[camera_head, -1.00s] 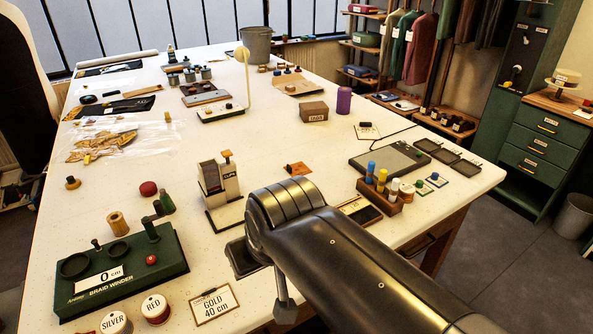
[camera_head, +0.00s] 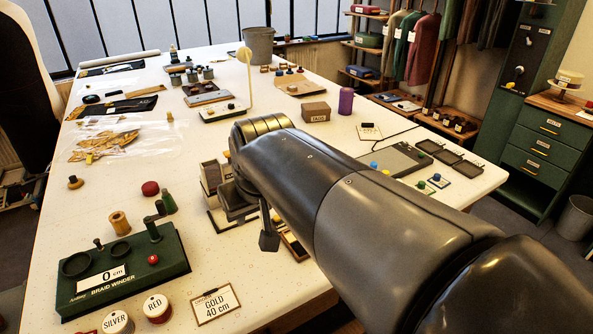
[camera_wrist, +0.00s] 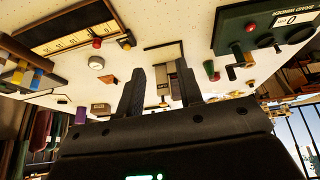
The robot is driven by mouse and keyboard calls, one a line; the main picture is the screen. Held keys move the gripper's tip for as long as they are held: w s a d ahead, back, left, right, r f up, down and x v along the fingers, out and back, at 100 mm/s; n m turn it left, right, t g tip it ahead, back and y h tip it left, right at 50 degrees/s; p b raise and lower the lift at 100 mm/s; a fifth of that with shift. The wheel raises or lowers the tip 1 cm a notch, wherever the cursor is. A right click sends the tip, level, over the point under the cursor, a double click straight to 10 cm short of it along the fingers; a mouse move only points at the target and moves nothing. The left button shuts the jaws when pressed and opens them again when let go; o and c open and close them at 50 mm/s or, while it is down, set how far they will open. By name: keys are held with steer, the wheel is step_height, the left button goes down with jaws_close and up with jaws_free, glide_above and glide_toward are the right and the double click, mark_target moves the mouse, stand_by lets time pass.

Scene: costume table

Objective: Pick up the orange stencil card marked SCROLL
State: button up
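The orange stencil card is not visible now in the head view. A small orange card with a dark knob lay mid-table there a second ago, where my arm now covers the table; its lettering was too small to read. My gripper (camera_wrist: 160,88) shows in the wrist view with its two dark fingers apart and nothing held between them.
The green braid winder (camera_head: 125,268) stands at the front left, with the GOLD 40 cm card (camera_head: 216,304) beside it. A brown box (camera_head: 316,112) and a purple cylinder (camera_head: 346,101) stand beyond my arm. A dark grey pad (camera_head: 403,157) lies to the right. The table's centre-left is fairly clear.

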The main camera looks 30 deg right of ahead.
steer(key=w+d+f, duration=0.2)
steer(key=w+d, duration=0.7)
steer(key=w, duration=0.3)
steer(key=w+d+f, duration=0.2)
steer(key=w+d, duration=0.6)
steer(key=w, duration=0.4)
steer(key=w+d+f, duration=0.7)
steer(key=d, duration=0.4)
steer(key=shift+g, duration=0.3)
steer(key=x, duration=0.6)
steer(key=a+x, duration=0.1)
steer(key=x, duration=0.2)
steer(key=shift+s+f, duration=0.25)
steer(key=shift+f, duration=0.05)
steer(key=shift+c, duration=0.5)
jaws_close()
